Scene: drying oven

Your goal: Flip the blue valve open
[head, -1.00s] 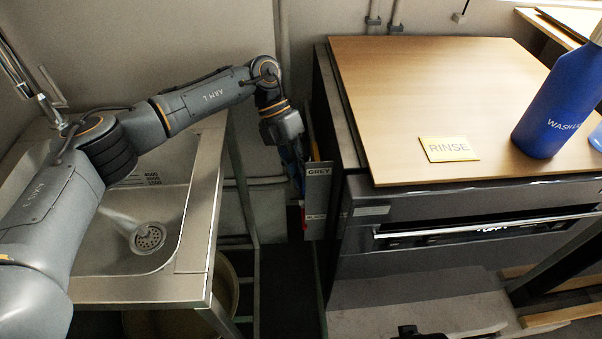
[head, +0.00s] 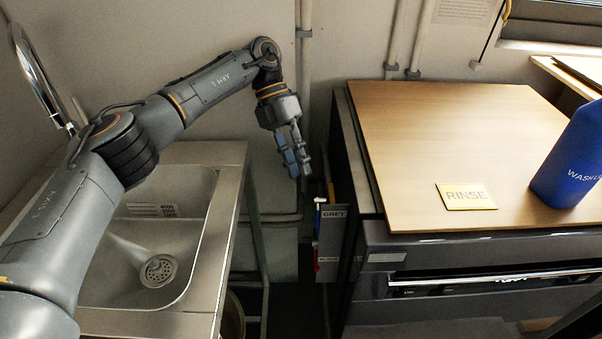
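My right gripper is out of view.
A steel sink (head: 228,215) stands left of the gap. The oven cabinet (head: 480,255) stands right, with a wooden top (head: 430,130) carrying a RINSE card (head: 466,197) and a blue wash bottle (head: 570,155). A red piece (head: 316,262) shows lower in the gap. Pipes (head: 306,60) run up the wall.

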